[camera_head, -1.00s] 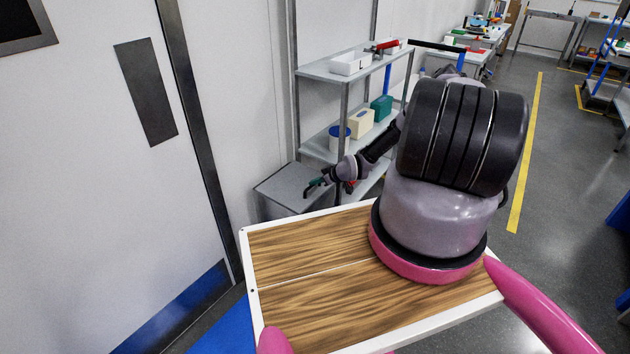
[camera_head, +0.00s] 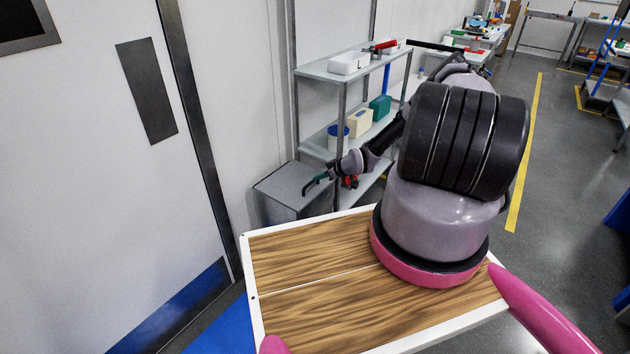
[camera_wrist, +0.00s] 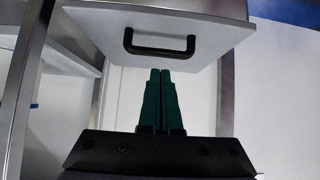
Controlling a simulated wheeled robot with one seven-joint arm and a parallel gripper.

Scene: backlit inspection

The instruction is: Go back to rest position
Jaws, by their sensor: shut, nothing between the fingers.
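A grey cabinet (camera_head: 285,191) stands against the wall below and behind the gripper. In the wrist view a light panel with a black handle (camera_wrist: 159,45) shows beyond the fingertips. I cannot tell from these frames whether the fingers touch anything.
A metal shelf unit (camera_head: 340,72) holding white, cream and green containers stands behind my arm. A white door (camera_head: 90,190) with a blue kick plate is at left. Open floor with a yellow line (camera_head: 527,160) lies at right.

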